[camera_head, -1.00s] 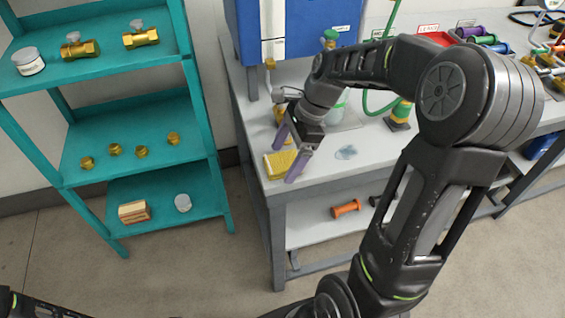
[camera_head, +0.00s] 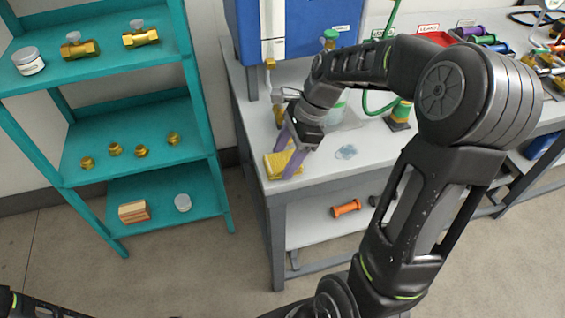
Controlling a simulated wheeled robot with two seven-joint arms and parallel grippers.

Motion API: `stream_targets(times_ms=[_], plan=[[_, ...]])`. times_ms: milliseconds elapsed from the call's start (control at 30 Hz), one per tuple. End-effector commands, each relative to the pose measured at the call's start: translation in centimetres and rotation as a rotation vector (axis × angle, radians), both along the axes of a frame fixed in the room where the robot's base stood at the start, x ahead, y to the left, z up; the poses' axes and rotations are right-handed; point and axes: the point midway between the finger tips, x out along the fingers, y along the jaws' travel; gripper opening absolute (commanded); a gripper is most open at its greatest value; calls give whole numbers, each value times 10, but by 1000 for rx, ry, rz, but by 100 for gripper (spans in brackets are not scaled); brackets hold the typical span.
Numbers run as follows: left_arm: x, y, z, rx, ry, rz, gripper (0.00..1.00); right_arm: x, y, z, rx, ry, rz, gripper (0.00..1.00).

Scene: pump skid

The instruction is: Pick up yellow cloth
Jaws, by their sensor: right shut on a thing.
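The yellow cloth (camera_head: 273,168) lies at the front left corner of the grey workbench (camera_head: 330,170). My right gripper (camera_head: 287,161) reaches down to it with its purple-grey fingers. The gripper is shut on the cloth, with one finger in front of it and the other behind. Part of the cloth is hidden by the fingers. The cloth still appears to be at bench-top level. Only a piece of my left arm shows at the lower left edge; its gripper is out of view.
A light blue crumpled rag (camera_head: 346,152) lies right of the cloth. A blue cabinet (camera_head: 300,30) and a green-and-yellow fitting (camera_head: 399,113) stand behind. A teal shelf (camera_head: 140,105) with brass parts stands left, across a gap. An orange roller-like part (camera_head: 346,208) sits on the lower shelf.

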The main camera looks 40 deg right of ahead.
Motion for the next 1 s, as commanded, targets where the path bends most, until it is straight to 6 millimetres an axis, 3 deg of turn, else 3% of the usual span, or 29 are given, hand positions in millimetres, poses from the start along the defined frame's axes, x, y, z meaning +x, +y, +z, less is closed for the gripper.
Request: stream_targets(times_ms=[433, 767, 1000], plan=[[0, 0, 0, 0, 0, 0, 0, 0, 0, 0, 0, 1, 0, 21], [0, 0, 0, 0, 0, 0, 0, 0, 0, 6, 0, -1, 1, 21], [0, 0, 2, 0, 0, 0, 0, 1, 0, 42, -1, -5, 1, 21]])
